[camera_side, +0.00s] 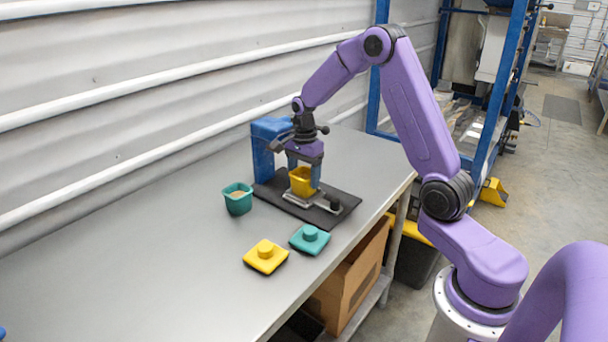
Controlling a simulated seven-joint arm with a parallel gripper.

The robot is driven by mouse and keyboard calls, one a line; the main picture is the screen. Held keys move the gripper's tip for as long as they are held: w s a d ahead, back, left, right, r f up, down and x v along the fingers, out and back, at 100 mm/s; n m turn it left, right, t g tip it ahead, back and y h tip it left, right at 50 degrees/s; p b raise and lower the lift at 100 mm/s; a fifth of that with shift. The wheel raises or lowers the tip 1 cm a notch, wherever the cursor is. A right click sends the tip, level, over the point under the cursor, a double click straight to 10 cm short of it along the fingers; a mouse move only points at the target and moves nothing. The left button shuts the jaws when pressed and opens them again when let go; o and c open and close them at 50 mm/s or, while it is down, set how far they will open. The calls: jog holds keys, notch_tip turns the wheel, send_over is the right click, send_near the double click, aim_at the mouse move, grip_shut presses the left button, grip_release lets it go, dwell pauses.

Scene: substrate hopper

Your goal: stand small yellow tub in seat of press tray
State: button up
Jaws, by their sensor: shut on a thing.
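The small yellow tub (301,184) is between the fingers of my gripper (303,178), which is shut on it. The tub looks upright. It is at the metal press tray (296,199), over or in its seat. I cannot tell from this view whether its base touches the seat. The tray lies on a black base plate (342,193) in front of the blue press frame (263,150). My gripper hides part of the press and the tub's rim.
A teal tub (238,203) with pale contents stands left of the plate. A yellow lid (265,257) and a teal lid (310,239) lie near the table's front edge. A dark knob (334,202) sits at the tray's right end. The table's left (130,265) is clear.

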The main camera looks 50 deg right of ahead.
jog(key=shift+f, duration=0.25)
jog(key=o, duration=1)
notch_tip(320, 180, up, 8)
jog(key=shift+f, duration=0.25)
jog(key=shift+a, duration=0.1)
